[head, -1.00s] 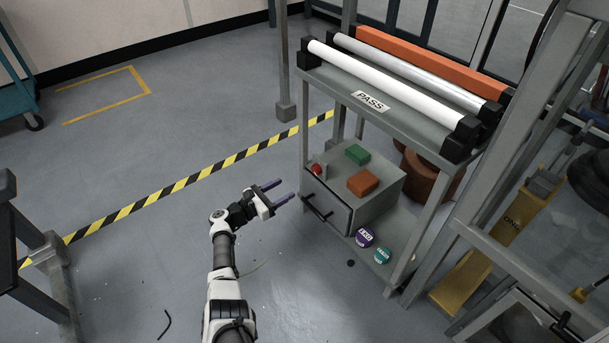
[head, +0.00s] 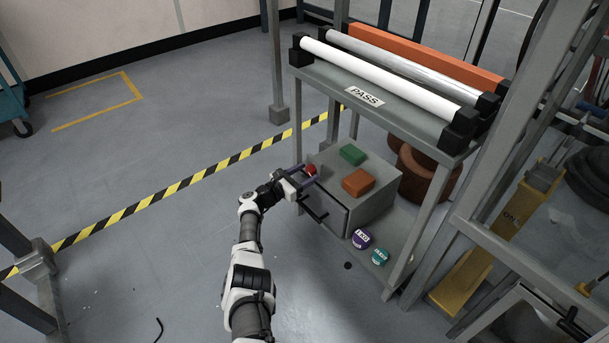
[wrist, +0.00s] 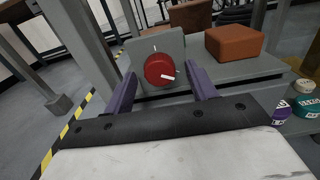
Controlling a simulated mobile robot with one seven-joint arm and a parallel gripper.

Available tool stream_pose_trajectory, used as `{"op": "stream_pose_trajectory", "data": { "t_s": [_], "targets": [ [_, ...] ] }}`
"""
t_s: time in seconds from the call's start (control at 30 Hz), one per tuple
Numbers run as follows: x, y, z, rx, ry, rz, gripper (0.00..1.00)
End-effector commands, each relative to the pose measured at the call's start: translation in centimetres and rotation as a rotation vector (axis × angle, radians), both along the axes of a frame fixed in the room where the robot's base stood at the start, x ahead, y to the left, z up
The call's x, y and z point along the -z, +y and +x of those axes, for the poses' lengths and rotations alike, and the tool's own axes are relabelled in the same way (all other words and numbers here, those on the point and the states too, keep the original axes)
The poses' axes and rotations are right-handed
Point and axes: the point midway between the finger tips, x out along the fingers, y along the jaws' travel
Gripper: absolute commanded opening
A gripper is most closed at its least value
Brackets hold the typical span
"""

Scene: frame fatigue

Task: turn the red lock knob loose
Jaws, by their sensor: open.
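The red lock knob (wrist: 159,69) is a round red disc with a white mark, set on the front of a grey upright plate (wrist: 140,51) on top of the grey drawer box (head: 362,208). In the head view the knob (head: 310,170) shows at the box's left end. My gripper (head: 310,176) is open at that end of the box. In the wrist view its two purple fingers (wrist: 160,88) stand left and right of the knob, with nothing held between them. I cannot tell whether either finger touches the knob.
An orange block (head: 358,182) and a green block (head: 352,155) lie on the box. A black handle (head: 313,210) sticks out of its front. Purple (head: 361,239) and teal (head: 380,257) weights stand beside it. The roller shelf (head: 364,97) hangs above.

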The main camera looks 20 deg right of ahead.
Motion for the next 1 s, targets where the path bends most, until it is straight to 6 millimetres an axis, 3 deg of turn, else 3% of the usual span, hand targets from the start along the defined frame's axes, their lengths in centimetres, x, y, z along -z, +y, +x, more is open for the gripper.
{"op": "stream_pose_trajectory", "data": {
  "t_s": [0.07,0.37,0.67,1.0],
  "targets": [
    [-0.01,0.01,0.00,0.000,0.000,0.000,0.53],
    [0.00,0.01,-0.03,0.001,0.000,0.000,0.14],
    [0.07,-0.01,-0.07,0.002,0.032,-0.012,0.12],
    [0.15,-0.02,-0.12,0.003,0.235,-0.087,0.12]
  ]
}}
